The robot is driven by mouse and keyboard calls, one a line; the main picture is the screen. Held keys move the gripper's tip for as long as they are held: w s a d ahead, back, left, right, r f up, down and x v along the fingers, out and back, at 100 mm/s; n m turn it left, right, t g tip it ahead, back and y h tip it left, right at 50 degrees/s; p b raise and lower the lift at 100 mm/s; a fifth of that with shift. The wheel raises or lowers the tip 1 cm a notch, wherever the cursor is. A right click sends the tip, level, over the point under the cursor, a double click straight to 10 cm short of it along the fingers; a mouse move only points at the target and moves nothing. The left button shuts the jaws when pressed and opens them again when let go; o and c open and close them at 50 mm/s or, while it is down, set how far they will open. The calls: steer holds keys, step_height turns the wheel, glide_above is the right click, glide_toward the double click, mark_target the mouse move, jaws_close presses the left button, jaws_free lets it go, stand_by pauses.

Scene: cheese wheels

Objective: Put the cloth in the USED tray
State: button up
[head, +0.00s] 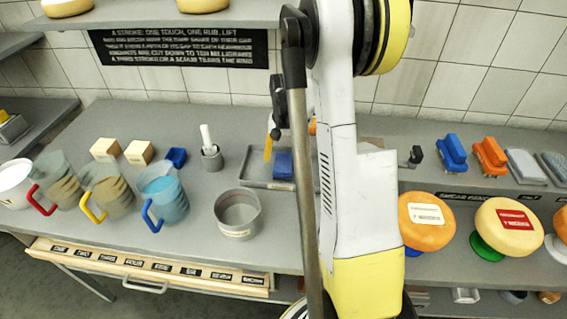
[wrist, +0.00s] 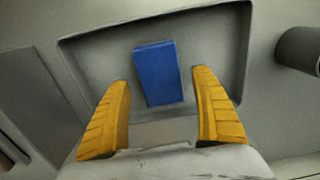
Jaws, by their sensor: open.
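A blue rectangular piece that looks like the folded cloth (wrist: 158,72) lies inside a shallow grey tray (wrist: 215,35) in the wrist view. My gripper (wrist: 161,85) is open above the tray. Its yellow fingers stand on either side of the blue piece, with a gap on both sides. In the head view the blue piece (head: 283,166) lies in the grey tray (head: 254,181), beside my arm, which hides the tray's right part. One yellow finger shows just left of the blue piece. I cannot read any USED label on the tray.
Left of the tray stand a grey cup with a white pestle-like tool (head: 211,155), a small blue item (head: 176,157), a round metal pot (head: 238,213) and several jugs (head: 163,195). Right of my arm are brushes (head: 451,153) and cheese wheels (head: 427,221).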

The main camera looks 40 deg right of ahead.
mark_target(284, 163)
step_height(284, 163, up, 8)
steer(key=p, duration=0.2)
steer(key=s+a+r+n+t+h, duration=0.15)
steer(key=a+r+n, duration=0.25)
steer(key=a+r, duration=0.75)
steer(key=s+a+n+t, duration=0.2)
steer(key=s+a, duration=0.3)
steer(key=a, duration=0.3)
steer(key=s+a+n+t+y, duration=0.1)
steer(key=s+a+n+t, duration=0.2)
steer(key=s+a, duration=0.3)
steer(key=a+n, duration=0.1)
steer(key=a, duration=0.2)
steer(key=shift+r, duration=0.35)
steer(key=shift+s+d+t, duration=0.1)
steer(key=shift+t, duration=0.15)
